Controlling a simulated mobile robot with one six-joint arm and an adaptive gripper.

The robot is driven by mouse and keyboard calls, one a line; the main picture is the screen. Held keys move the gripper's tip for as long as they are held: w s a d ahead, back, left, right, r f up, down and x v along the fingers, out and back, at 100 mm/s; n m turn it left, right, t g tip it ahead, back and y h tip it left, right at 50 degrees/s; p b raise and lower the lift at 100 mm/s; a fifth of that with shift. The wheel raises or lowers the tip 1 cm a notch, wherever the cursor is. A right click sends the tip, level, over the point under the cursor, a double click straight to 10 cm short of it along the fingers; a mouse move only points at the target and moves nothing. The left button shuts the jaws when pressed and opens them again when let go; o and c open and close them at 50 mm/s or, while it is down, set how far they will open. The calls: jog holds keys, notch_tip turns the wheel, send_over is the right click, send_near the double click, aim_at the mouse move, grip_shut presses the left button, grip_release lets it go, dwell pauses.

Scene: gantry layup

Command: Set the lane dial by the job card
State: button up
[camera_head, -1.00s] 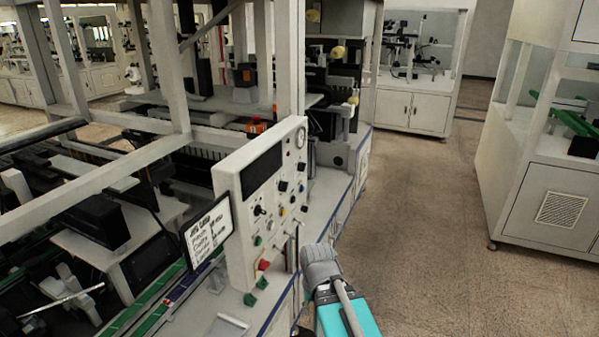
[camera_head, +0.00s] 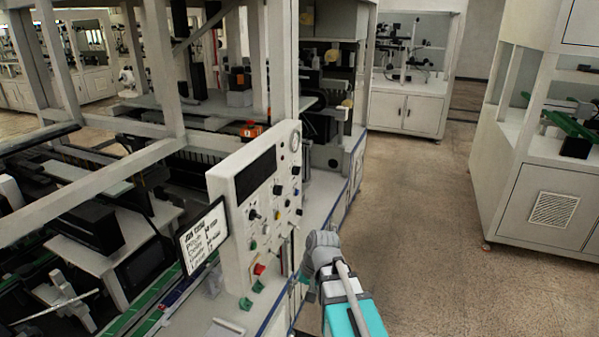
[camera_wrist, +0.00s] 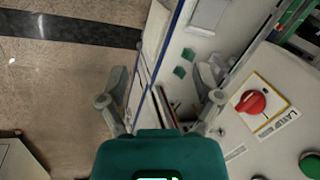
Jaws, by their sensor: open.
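A white control panel (camera_head: 262,200) stands tilted on the machine's edge, with several small knobs and buttons on its face. A black knob (camera_head: 253,214) sits left of its middle; I cannot tell which knob is the lane dial. The job card (camera_head: 203,238) is a white sign with black lines at the panel's left; its values are too small to read surely. My gripper (camera_head: 318,242) is right of the panel, apart from it. In the wrist view its fingers (camera_wrist: 160,87) are spread and empty. A red knob (camera_wrist: 250,101) on a labelled plate lies right of the fingers.
Green blocks (camera_head: 246,303) lie on the white ledge below the panel. The gantry frame (camera_head: 165,75) fills the left. A white cabinet (camera_head: 545,190) stands at the right, with clear floor (camera_head: 420,220) between.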

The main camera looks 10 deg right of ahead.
jog(key=w+d+r+m+t+y, duration=0.2)
jog(key=w+r+m+y, duration=0.3)
jog(key=w, duration=0.6)
jog(key=m+t+y+p, duration=0.2)
jog(key=m+t+y, duration=0.4)
jog(key=m+t, duration=0.3)
send_near(300, 169)
jog(key=s+d+m+g, duration=0.1)
jog(key=s+d, duration=0.1)
jog(key=d, duration=0.1)
jog(key=shift+d+f, duration=0.2)
jog(key=shift+f, duration=0.05)
jog(key=shift+a, duration=0.1)
jog(key=x, duration=1.3)
jog(key=shift+w+a+r, duration=0.15)
jog(key=shift+w+a, duration=0.05)
jog(key=shift+a, duration=0.15)
jog(key=c, duration=1.1)
jog(key=shift+c, duration=0.2)
